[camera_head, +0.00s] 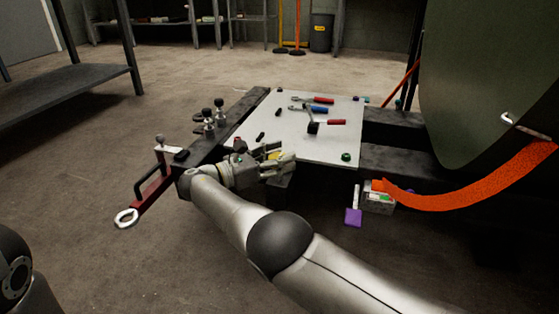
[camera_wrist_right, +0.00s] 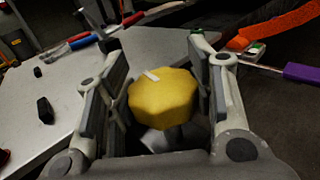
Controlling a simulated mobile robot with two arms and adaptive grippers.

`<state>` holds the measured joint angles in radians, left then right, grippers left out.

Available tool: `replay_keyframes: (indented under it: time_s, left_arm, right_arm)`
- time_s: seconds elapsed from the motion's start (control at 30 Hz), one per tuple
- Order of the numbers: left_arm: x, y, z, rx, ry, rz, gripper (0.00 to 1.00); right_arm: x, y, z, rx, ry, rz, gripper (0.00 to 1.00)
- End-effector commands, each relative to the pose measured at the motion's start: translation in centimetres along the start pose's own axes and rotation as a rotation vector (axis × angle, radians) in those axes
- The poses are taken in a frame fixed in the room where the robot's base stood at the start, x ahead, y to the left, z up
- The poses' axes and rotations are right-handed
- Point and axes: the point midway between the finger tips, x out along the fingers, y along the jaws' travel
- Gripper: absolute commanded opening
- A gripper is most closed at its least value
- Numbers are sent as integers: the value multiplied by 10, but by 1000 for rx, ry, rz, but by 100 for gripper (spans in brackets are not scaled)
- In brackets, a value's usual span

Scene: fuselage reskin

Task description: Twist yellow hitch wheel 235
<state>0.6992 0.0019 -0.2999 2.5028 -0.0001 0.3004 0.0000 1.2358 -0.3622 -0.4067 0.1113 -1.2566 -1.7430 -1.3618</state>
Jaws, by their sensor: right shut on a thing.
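The yellow hitch wheel (camera_wrist_right: 163,97) is a faceted knob with a short white mark on its top. In the right wrist view it sits between the two fingers of my right gripper (camera_wrist_right: 160,70), which is shut on it. In the head view only a little yellow of the wheel (camera_head: 275,156) shows between the fingers of my right gripper (camera_head: 278,160), at the front edge of the white board. My left gripper is out of view; only part of my left arm shows at the lower left.
The white board (camera_head: 340,149) carries several tools, with a hammer (camera_head: 313,128) near its middle. A red hitch bar with a ring (camera_head: 126,217) sticks out at the left. An orange strap (camera_head: 470,190) and a purple-handled ratchet (camera_head: 353,216) lie to the right. Open floor lies in front.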

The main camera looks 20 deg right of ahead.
Motion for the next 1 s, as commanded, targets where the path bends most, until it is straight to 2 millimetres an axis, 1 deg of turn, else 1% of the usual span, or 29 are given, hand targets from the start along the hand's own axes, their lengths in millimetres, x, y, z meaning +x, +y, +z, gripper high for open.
replay_keyframes:
  time_s: [0.03, 0.47, 0.5, 0.67, 1.0]
  left_arm:
    - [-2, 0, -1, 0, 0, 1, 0]
    - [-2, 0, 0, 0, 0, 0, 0]
    - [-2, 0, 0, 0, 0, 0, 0]
    - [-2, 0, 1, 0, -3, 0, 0]
    - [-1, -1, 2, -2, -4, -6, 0]
  right_arm:
    - [-3, 2, -2, 2, 4, 11, 26]
    - [-3, 1, 0, 2, 3, 5, 26]
    - [-3, 1, 0, 1, 3, 5, 51]
    - [-2, 0, 0, 1, 1, 2, 72]
    - [-1, 0, 1, 0, -1, -2, 72]
